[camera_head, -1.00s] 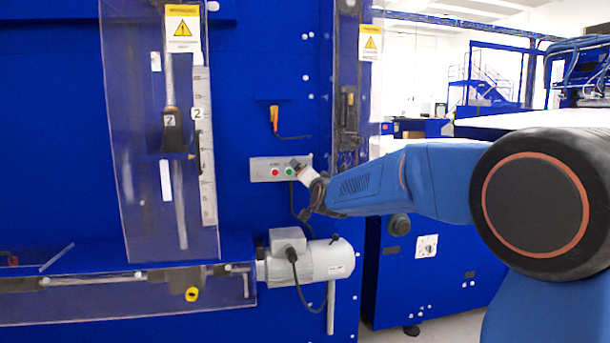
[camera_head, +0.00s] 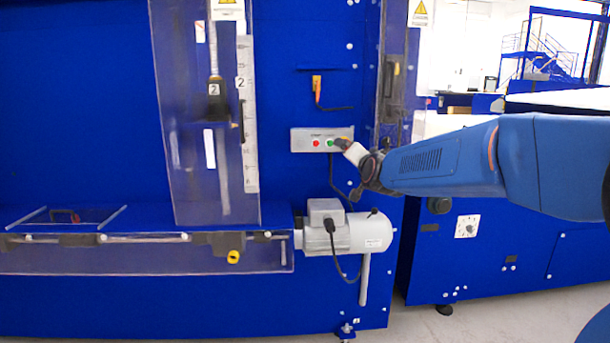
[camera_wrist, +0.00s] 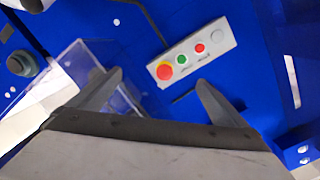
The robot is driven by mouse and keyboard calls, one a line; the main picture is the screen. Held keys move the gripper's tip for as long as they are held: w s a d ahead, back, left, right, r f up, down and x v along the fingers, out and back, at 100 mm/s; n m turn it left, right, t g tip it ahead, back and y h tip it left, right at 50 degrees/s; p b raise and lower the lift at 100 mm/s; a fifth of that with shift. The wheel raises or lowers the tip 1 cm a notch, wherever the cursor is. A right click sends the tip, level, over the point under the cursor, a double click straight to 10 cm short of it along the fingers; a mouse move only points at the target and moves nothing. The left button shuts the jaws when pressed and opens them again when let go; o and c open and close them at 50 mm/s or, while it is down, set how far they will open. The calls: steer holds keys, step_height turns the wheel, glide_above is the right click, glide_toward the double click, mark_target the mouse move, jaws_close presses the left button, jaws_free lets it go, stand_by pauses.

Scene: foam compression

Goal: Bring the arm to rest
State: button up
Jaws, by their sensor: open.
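My gripper (camera_head: 342,143) is in front of the right end of the grey button box (camera_head: 302,140) on the blue machine panel. The box's red and green buttons show to the left of it, and the gripper covers part of the box's right side. In the wrist view, my gripper (camera_wrist: 160,88) has its two dark fingers spread apart with nothing between them. Beyond the fingertips the button box (camera_wrist: 218,48) shows a large red button, a green button, a smaller red one and a grey one. My blue arm reaches in from the right.
A grey motor (camera_head: 355,232) juts from the machine below my gripper. A clear guard (camera_head: 205,190) covers a ruler to the left. An orange-handled tool (camera_head: 317,90) hangs above the box. Another blue cabinet (camera_head: 480,250) stands to the right, with bare floor in front.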

steer(key=s+d+f+n+g, duration=0.2)
steer(key=s+f, duration=0.6)
steer(key=s, duration=0.8)
steer(key=s+d+f+n+g, duration=0.2)
steer(key=s+f+g, duration=0.4)
steer(key=s, duration=1.1)
steer(key=s+d+f+n+g, duration=0.3)
steer(key=s+f, duration=0.9)
steer(key=s, duration=0.5)
steer(key=shift+n+g+h, duration=0.3)
steer(key=shift+n+g, duration=0.2)
steer(key=shift+g, duration=0.1)
